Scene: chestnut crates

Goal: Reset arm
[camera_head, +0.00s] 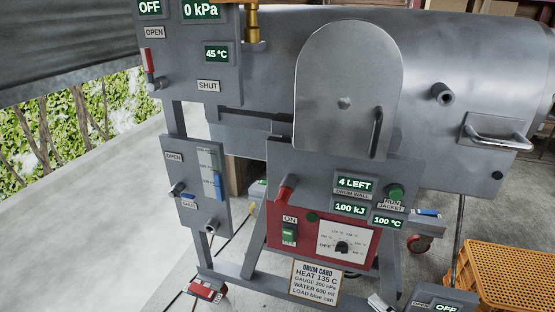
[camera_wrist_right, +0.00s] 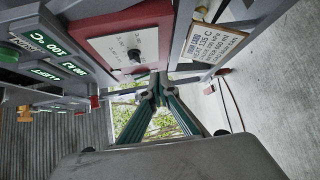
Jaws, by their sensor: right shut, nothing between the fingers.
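My right gripper (camera_wrist_right: 157,84) shows in the right wrist view, with its green-sided fingers closed together and nothing between them. Its tips appear in front of the red control panel (camera_wrist_right: 104,28) and its black dial; they look apart from it, though the depth is hard to judge. In the head view a small pale metal part at the bottom edge may belong to this gripper, but it is too cut off to tell. My left gripper is in neither view.
A grey steel drum machine (camera_head: 455,60) with a rounded door (camera_head: 345,85) fills the head view. Its red panel (camera_head: 275,240) carries a switch and dial; a drum card (camera_head: 316,282) hangs below. An orange crate (camera_head: 500,275) stands at lower right. Concrete floor (camera_head: 80,220) is clear at left.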

